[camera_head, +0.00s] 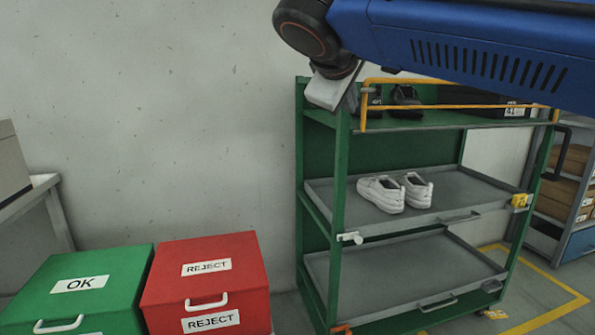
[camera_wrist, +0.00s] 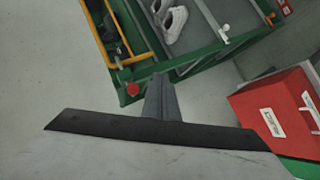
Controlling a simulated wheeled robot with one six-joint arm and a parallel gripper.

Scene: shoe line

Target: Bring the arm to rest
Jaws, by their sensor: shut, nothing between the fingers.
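My blue arm reaches in from the upper right in the head view and ends at my gripper (camera_head: 330,92), in front of the upper left corner of the green rack (camera_head: 342,190). In the wrist view my gripper (camera_wrist: 160,82) has its dark fingers together with nothing between them. The fingers point toward the rack's green frame (camera_wrist: 195,65); I cannot tell the exact gap. The fingertips are hard to make out in the head view.
White shoes (camera_head: 382,195) sit on the rack's middle tray (camera_head: 455,185); the lower tray (camera_head: 400,270) is empty. Dark shoes (camera_head: 405,100) are on the top shelf. A green OK box (camera_head: 110,265) and red REJECT box (camera_head: 240,260) stand at lower left. Bare wall lies left of the rack.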

